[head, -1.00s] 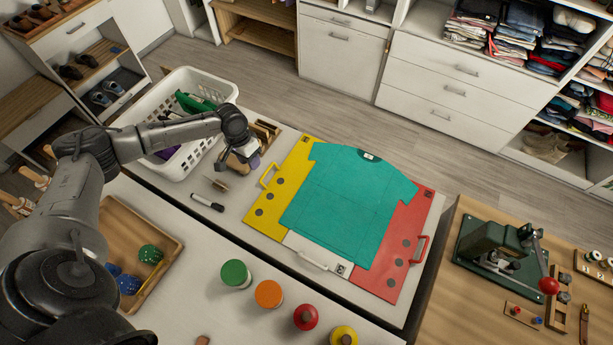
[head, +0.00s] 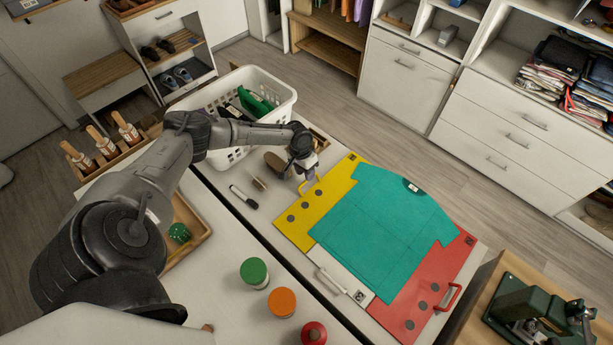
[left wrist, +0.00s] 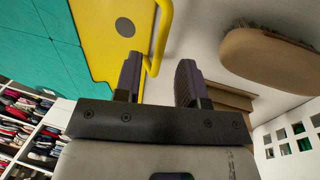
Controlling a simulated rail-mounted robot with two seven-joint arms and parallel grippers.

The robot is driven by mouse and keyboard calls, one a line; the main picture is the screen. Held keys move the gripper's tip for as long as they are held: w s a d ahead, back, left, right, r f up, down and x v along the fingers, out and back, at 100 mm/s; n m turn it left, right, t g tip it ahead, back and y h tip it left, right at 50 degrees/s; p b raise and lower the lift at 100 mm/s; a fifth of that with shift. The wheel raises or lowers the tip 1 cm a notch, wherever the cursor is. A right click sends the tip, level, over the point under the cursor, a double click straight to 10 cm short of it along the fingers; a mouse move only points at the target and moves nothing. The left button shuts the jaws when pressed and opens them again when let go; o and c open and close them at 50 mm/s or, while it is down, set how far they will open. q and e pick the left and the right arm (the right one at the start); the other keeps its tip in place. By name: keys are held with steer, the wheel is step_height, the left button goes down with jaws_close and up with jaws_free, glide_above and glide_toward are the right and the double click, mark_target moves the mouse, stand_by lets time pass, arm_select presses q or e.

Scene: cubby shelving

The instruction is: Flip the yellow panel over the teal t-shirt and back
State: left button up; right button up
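The folding board lies flat on the white table with the teal t-shirt (head: 375,230) spread over its middle. The yellow panel (head: 325,205) is flat at the left, partly under the shirt's edge; it also shows in the left wrist view (left wrist: 105,30). Its yellow handle (left wrist: 161,35) sticks out from the panel's outer edge. My left gripper (head: 309,183) is over this handle. In the left wrist view its two fingers (left wrist: 160,80) are apart, with the handle's bar near the left finger; I cannot tell whether they touch. My right gripper is out of view.
A red panel (head: 425,290) and a white panel (head: 336,285) adjoin the shirt. A brown brush (head: 278,164), a black marker (head: 243,196) and a white basket (head: 225,95) lie left of the board. Colored jars (head: 254,272) stand in front.

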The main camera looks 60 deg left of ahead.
arm_select(q)
steer(key=shift+w+d+f, duration=0.1)
steer(key=shift+d+f, duration=0.05)
steer(key=shift+f, duration=0.45)
steer(key=shift+d+f, duration=0.1)
steer(key=shift+f, duration=0.45)
steer(key=shift+c, duration=0.3)
jaws_close()
